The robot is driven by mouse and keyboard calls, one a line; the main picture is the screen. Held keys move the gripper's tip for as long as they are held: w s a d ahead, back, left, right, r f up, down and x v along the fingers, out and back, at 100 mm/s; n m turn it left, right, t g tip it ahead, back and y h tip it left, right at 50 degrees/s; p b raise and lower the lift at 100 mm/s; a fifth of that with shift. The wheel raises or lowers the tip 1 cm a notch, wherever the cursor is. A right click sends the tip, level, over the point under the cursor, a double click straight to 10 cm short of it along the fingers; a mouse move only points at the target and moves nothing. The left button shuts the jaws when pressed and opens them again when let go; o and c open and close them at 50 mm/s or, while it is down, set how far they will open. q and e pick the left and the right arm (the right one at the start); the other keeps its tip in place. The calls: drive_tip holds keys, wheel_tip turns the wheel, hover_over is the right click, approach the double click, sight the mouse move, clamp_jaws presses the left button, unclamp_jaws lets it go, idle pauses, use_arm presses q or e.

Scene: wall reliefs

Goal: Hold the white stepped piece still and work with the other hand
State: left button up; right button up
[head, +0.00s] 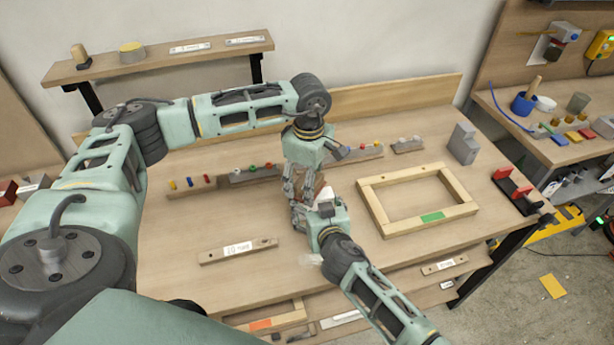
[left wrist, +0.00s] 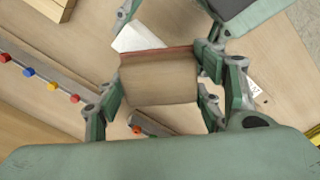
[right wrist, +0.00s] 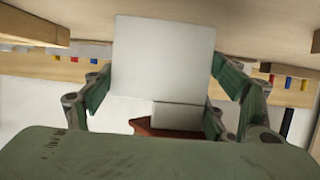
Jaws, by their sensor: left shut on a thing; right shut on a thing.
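The white stepped piece (right wrist: 163,60) fills the middle of the right wrist view, with a smaller step (right wrist: 178,115) at its lower right. My right gripper (head: 320,200) is shut on it; a white corner (left wrist: 135,38) also shows in the left wrist view. My left gripper (head: 304,190) reaches down from above and is shut on a brown block (left wrist: 158,78) with a reddish edge. The block also shows reddish brown (right wrist: 150,128) behind the white step. The two pieces are close together above the bench; whether they touch is unclear. In the head view the fingers mostly hide both.
A wooden frame (head: 372,208) with a green mark lies right of the grippers. Rails with coloured pegs (head: 190,184) run behind them. A labelled bar (head: 238,251) lies at front left, a grey stepped block (head: 463,144) at back right, and a red-and-black holder (head: 513,187) at the right edge.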

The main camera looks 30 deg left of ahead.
use_arm(q)
drive_tip(key=shift+s+d+f, duration=0.2)
drive_tip(key=shift+s+d, duration=0.1)
drive_tip(key=shift+s, duration=0.45)
drive_tip(key=shift+w+a, duration=0.85)
drive_tip(key=shift+a, duration=0.2)
drive_tip(key=shift+w+a+r, duration=0.15)
drive_tip(key=shift+w+a, duration=0.25)
drive_tip(key=shift+w, duration=0.25)
drive_tip(key=shift+w, duration=0.1)
drive_tip(key=shift+d, duration=0.15)
